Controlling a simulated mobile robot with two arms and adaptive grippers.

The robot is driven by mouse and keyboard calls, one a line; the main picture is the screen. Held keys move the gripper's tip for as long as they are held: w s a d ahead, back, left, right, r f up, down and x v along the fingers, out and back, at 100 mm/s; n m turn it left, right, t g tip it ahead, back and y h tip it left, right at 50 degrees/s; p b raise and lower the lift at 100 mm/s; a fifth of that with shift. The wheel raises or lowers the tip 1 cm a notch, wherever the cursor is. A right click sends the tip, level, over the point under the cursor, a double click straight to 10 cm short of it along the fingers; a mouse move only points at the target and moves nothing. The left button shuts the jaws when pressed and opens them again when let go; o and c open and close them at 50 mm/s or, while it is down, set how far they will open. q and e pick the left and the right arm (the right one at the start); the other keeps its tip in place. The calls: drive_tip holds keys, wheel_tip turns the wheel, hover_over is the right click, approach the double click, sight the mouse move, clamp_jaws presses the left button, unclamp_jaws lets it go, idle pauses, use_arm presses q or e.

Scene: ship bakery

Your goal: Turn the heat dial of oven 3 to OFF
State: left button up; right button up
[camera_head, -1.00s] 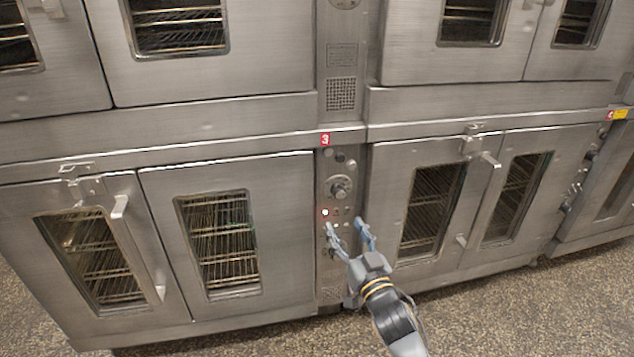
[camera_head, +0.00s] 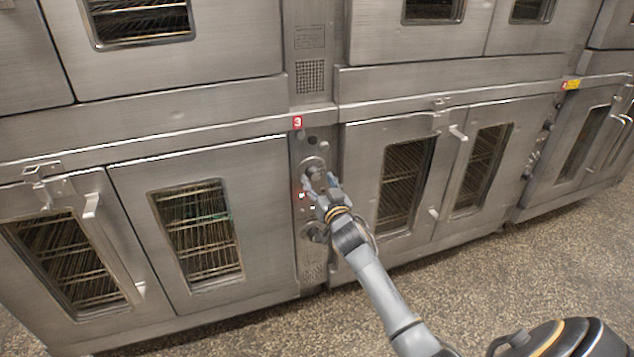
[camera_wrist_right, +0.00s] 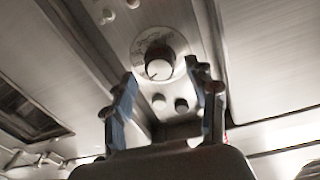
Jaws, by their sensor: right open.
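Oven 3 has a narrow control panel (camera_head: 312,262) under a red label "3" (camera_head: 297,122). Its heat dial (camera_head: 313,166) is a round knob on a pale plate high on the panel. In the right wrist view the dial (camera_wrist_right: 159,62) shows up close, with a dark line on its face; the plate's lettering is too blurred to read. My right gripper (camera_head: 319,180) is open just below the dial in the head view. In the wrist view its fingers (camera_wrist_right: 163,95) stand apart on either side below the dial, apparently not touching it. My left gripper is not in view.
A lit indicator (camera_head: 302,195) sits on the panel beside my fingers. Oven doors with windows and handles flank the panel, such as the left door (camera_head: 205,230) and right door (camera_head: 400,185). The speckled floor (camera_head: 480,290) in front is clear.

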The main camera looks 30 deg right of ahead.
drive_tip(key=shift+x, duration=0.95)
drive_tip(key=shift+c, duration=0.2)
drive_tip(key=c, duration=1.1)
